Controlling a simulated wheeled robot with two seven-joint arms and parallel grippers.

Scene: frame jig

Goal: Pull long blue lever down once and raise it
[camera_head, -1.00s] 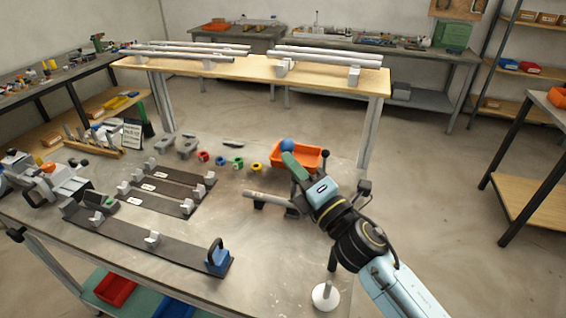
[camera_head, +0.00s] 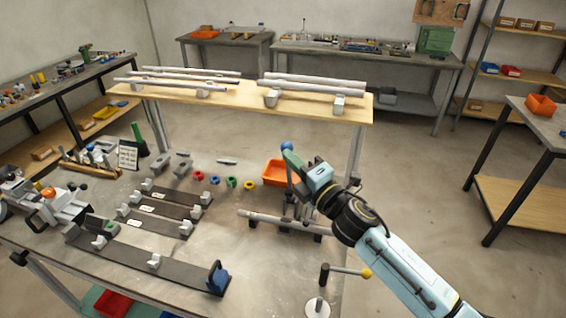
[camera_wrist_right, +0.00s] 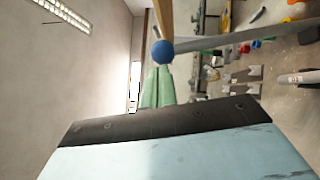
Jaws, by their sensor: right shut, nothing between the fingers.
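The long blue lever shows mainly by its round blue knob (camera_head: 286,146), raised above the table near the orange bin. Its shaft is largely hidden behind my right gripper, so its angle is hard to tell. My right gripper (camera_head: 289,154) is shut and empty, with its green fingertips close to the knob. The right wrist view shows the blue knob (camera_wrist_right: 163,51) just beyond the tips of the shut green fingers (camera_wrist_right: 158,78). I cannot tell whether they touch. My left gripper is out of view.
A grey bar (camera_head: 262,217) lies on dark supports beneath my right arm. The orange bin (camera_head: 275,173) stands behind. A yellow-knobbed lever (camera_head: 366,273) is at the front right. Dark strips with light blocks (camera_head: 150,262) lie left, and a wooden rack table (camera_head: 240,101) stands behind.

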